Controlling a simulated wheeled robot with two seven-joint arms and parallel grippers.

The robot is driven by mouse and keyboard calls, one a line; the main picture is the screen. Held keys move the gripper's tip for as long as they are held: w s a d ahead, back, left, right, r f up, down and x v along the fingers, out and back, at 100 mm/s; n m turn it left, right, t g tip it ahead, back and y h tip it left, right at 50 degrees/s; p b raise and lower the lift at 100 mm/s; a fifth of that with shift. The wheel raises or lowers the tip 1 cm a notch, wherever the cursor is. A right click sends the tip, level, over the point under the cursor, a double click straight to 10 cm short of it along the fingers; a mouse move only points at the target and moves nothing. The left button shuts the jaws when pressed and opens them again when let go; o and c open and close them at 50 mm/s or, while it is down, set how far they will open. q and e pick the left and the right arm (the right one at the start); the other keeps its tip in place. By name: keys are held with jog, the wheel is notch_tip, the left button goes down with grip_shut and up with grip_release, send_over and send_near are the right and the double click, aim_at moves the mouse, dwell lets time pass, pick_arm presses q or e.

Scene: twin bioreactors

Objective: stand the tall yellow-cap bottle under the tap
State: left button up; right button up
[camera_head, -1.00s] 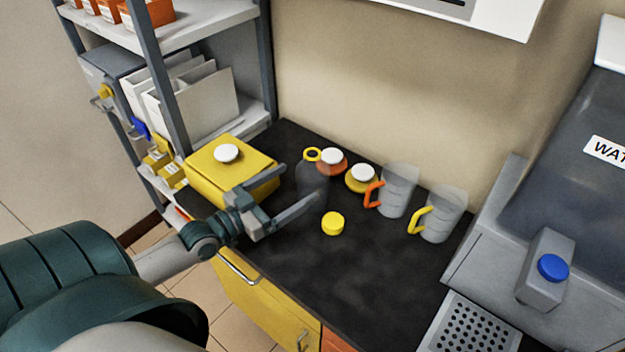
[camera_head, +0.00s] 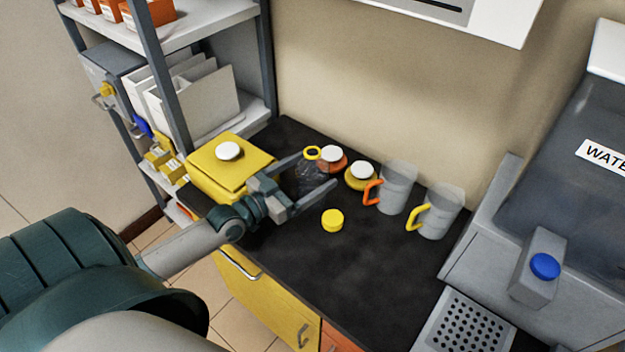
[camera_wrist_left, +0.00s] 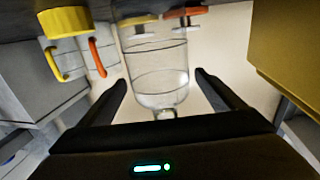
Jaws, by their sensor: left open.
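The tall clear bottle (camera_head: 309,172) stands on the dark counter, a yellow ring at its open-looking neck. In the left wrist view the bottle (camera_wrist_left: 158,72) shows upside down between the fingers. A loose yellow cap (camera_head: 332,220) lies on the counter in front of it. My left gripper (camera_head: 317,170) is open, one finger on each side of the bottle; I cannot tell whether either touches it. The tap (camera_head: 540,268) is a grey block with a blue knob on the water tank at the right, above a perforated drip tray (camera_head: 467,325). My right gripper is not in view.
Orange (camera_head: 331,160) and yellow (camera_head: 361,178) items with white tops stand close behind the bottle. Two clear jugs (camera_head: 397,188) (camera_head: 440,212) stand to the right. A yellow box (camera_head: 232,172) is at the left. The front right counter (camera_head: 370,280) is clear.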

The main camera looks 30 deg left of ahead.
pick_arm(q)
jog(key=shift+w+d+p, duration=0.15)
jog(key=shift+w+p, duration=0.2)
jog(key=shift+w, duration=0.35)
jog(key=shift+f+p+x, duration=0.15)
jog(key=shift+p+x, duration=0.15)
jog(key=shift+x, duration=0.6)
jog(key=shift+f+p+x, duration=0.15)
jog(key=shift+p+x, duration=0.15)
jog(key=shift+x, duration=0.6)
jog(key=shift+c, duration=0.7)
jog(key=c, duration=1.4)
jog(key=shift+r, duration=0.15)
notch_tip(320, 180, up, 10)
jog(key=shift+f+b, duration=0.1)
jog(key=shift+b, duration=0.4)
